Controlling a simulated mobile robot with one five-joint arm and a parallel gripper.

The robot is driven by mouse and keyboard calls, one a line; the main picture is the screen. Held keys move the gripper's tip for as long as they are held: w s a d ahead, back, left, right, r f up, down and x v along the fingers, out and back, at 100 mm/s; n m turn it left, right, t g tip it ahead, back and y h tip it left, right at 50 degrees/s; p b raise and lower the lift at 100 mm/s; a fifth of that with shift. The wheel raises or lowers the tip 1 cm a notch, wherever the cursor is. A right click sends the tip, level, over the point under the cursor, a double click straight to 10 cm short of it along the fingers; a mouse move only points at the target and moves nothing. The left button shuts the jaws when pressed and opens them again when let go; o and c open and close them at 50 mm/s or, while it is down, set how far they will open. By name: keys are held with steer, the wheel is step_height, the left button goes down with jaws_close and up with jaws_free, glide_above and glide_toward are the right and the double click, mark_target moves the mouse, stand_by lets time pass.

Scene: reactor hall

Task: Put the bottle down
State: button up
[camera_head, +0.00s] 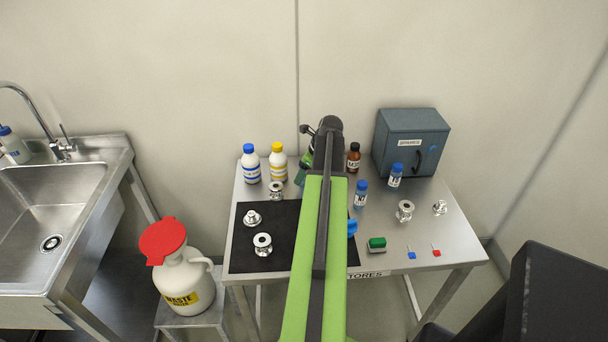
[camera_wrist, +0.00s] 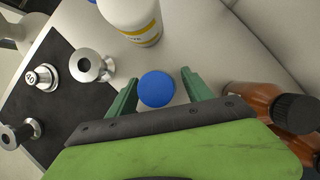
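A bottle with a round blue cap (camera_wrist: 157,89) is seen from above in the wrist view, and its body is hidden below the cap. My gripper (camera_wrist: 159,75) has its two green fingers on either side of this bottle. In the head view my arm covers this bottle, and only part of my gripper (camera_head: 303,170) shows near the back of the table.
A yellow-capped white bottle (camera_head: 278,163) and a blue-capped white bottle (camera_head: 249,164) stand left. A brown bottle (camera_head: 353,159) stands right, near blue-capped vials (camera_head: 361,194) and a grey cabinet (camera_head: 410,144). Metal fittings (camera_head: 262,244) lie on the black mat (camera_head: 287,233).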

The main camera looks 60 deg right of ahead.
steer(key=shift+r+p, duration=0.55)
steer(key=p+v, duration=1)
steer(key=v, duration=0.1)
steer(key=shift+s, duration=0.15)
steer(key=shift+r, duration=0.1)
